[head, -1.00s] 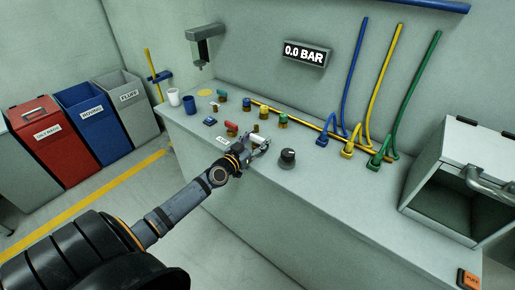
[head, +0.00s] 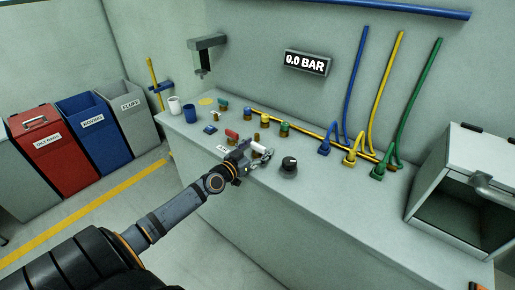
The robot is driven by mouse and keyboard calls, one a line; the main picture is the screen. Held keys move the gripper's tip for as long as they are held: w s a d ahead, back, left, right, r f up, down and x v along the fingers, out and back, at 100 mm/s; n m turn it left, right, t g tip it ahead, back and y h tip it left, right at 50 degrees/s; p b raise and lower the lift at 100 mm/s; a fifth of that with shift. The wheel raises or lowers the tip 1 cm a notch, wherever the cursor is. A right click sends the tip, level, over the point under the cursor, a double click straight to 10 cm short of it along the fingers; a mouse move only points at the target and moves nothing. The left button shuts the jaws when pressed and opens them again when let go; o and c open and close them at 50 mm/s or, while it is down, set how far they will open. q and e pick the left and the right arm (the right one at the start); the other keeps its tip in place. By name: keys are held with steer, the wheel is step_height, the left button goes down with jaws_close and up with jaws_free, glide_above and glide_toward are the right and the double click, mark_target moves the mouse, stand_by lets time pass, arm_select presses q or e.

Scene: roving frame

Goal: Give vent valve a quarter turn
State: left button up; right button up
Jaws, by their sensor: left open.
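My left gripper (head: 256,160) is open over the bench top, close to a white lever handle (head: 262,149). I cannot tell if its fingers touch the handle or are around it. A red-handled valve (head: 231,134) stands just to the left, with a small white label (head: 222,148) in front of it, too small to read. The valve body under the white handle is mostly hidden by the gripper. No readable label marks which one is the vent valve. My right gripper is not in view.
A black knob (head: 289,166) stands just right of the gripper. Yellow (head: 266,123) and green (head: 284,128) valves stand behind it. A wall display (head: 306,63) reads 0.0 BAR. An open-fronted metal box (head: 455,190) stands on the right. Cups (head: 190,109) stand at the far left.

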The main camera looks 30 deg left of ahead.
arm_select(q)
steer(key=s, duration=0.7)
steer(key=shift+s+a, duration=0.2)
steer(key=shift+a, duration=0.1)
